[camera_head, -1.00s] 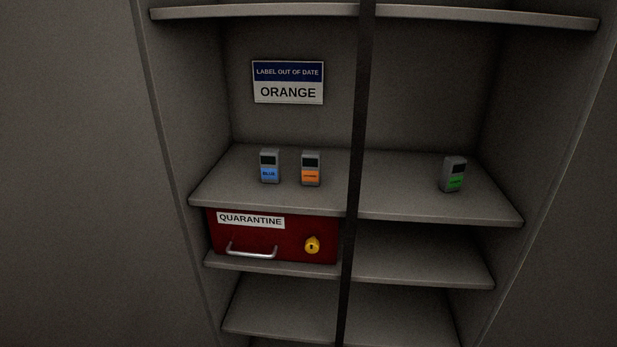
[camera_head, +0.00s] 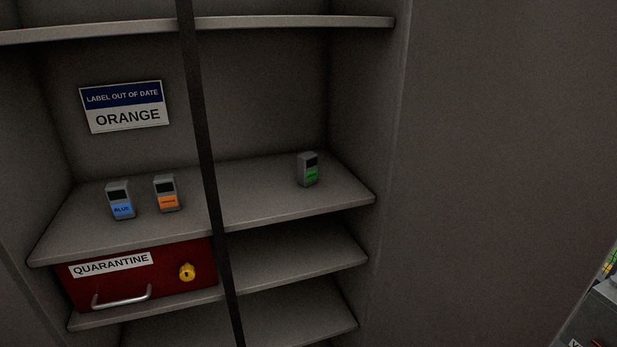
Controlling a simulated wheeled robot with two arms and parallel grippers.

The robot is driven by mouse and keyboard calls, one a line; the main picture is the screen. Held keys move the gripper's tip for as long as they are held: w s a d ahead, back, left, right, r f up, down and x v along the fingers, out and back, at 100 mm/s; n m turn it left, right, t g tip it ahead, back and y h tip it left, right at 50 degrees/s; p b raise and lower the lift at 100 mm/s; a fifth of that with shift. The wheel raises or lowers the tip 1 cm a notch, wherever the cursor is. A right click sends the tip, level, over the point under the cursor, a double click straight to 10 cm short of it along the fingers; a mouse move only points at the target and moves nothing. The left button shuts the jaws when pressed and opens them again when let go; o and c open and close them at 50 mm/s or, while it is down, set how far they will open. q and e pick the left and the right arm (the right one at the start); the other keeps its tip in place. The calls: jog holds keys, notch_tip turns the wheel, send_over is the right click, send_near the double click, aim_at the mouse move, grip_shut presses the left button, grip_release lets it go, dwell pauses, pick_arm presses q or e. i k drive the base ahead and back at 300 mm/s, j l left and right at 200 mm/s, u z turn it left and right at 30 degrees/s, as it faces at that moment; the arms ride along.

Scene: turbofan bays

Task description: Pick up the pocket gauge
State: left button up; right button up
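Three small grey pocket gauges with dark screens stand upright on the middle shelf. The gauge with a blue label (camera_head: 120,201) is at the left. The gauge with an orange label (camera_head: 167,194) stands just to its right. The gauge with a green label (camera_head: 308,169) stands apart, right of the dark vertical post. A sign (camera_head: 124,106) on the back wall reads "LABEL OUT OF DATE ORANGE". Neither of my grippers shows in the view.
A dark post (camera_head: 204,150) runs down the cabinet front between the orange and green gauges. Below the shelf (camera_head: 262,202) is a red drawer (camera_head: 150,279) marked "QUARANTINE", with a metal handle and yellow lock. A grey object (camera_head: 598,318) is partly visible at lower right.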

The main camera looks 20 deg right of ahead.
aim_at(120, 195)
jog(key=k+j+u, duration=0.1)
jog(key=j, duration=0.3)
jog(key=k+j+u, duration=0.15)
jog(key=j, duration=0.3)
jog(key=k+j+u, duration=0.1)
jog(key=j, duration=0.3)
jog(key=k+j+u, duration=0.15)
jog(key=j, duration=0.3)
